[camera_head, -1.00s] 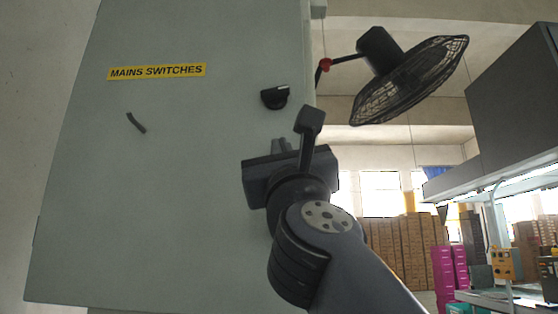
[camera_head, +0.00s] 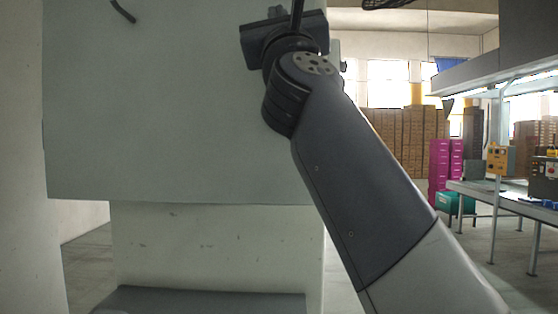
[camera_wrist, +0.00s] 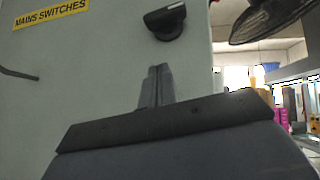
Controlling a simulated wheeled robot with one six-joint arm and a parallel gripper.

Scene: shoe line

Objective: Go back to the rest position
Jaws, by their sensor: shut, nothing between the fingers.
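My gripper (camera_wrist: 155,88) is shut and empty in the wrist view, raised in front of a grey-green switch cabinet (camera_wrist: 80,85). Its fingers point up, apart from the black rotary knob (camera_wrist: 166,20) above them. In the head view, my gripper (camera_head: 277,12) shows at the top edge before the cabinet (camera_head: 170,120), partly cut off by the frame. The knob is out of the head view. A yellow "MAINS SWITCHES" label (camera_wrist: 50,13) and a dark handle (camera_wrist: 18,74) are on the cabinet face.
A fan (camera_wrist: 268,18) hangs right of the cabinet. A workbench (camera_head: 500,195) with equipment stands at the right. Brown box stacks (camera_head: 405,140) and magenta crates (camera_head: 438,165) stand behind. A dark grey ledge (camera_head: 200,300) is below the cabinet. Floor is open between arm and bench.

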